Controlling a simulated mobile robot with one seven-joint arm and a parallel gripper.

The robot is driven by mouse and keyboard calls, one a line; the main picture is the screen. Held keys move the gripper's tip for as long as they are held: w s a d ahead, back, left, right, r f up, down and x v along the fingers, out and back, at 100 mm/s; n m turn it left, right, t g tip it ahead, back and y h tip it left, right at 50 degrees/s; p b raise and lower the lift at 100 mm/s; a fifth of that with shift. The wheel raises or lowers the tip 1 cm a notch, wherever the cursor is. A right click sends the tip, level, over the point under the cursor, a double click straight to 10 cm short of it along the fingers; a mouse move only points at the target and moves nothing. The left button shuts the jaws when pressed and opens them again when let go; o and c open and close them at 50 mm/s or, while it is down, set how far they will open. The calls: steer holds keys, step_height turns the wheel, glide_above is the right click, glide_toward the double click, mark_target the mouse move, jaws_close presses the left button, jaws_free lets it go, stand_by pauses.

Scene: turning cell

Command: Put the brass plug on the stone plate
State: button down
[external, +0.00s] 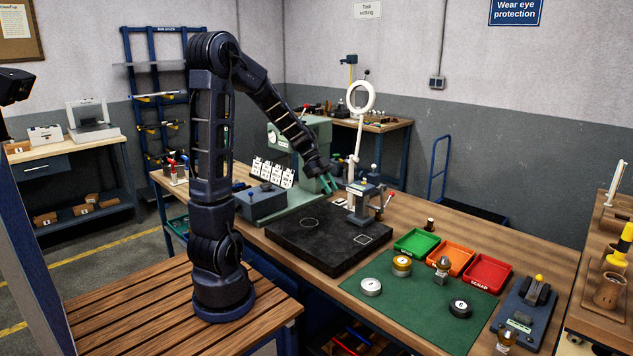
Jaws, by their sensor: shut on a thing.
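The stone plate (292,240) is a thick black slab on the wooden bench, with a pale circle outline and a small pale square outline on its top. My gripper (329,184) has green fingers. It is above and beyond the plate's back edge, left of the grey clamp-like device on the plate. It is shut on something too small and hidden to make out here. A brass-coloured round piece (402,265) with a pale top sits on the green mat; I cannot tell whether it is the brass plug.
A device with a red-tipped lever (367,203) stands on the plate's back right. The green mat (400,307) also bears a silver disc (371,287), a dark disc (460,307) and a metal piece (442,266). Green, orange and red trays (488,271) line its back. A green machine (318,145) stands behind.

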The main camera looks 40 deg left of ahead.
step_height(320, 180, down, 13)
steer(key=shift+r, duration=0.1)
stand_by(0.5)
steer(key=c, duration=1.2)
jaws_free()
steer(key=shift+c, duration=0.2)
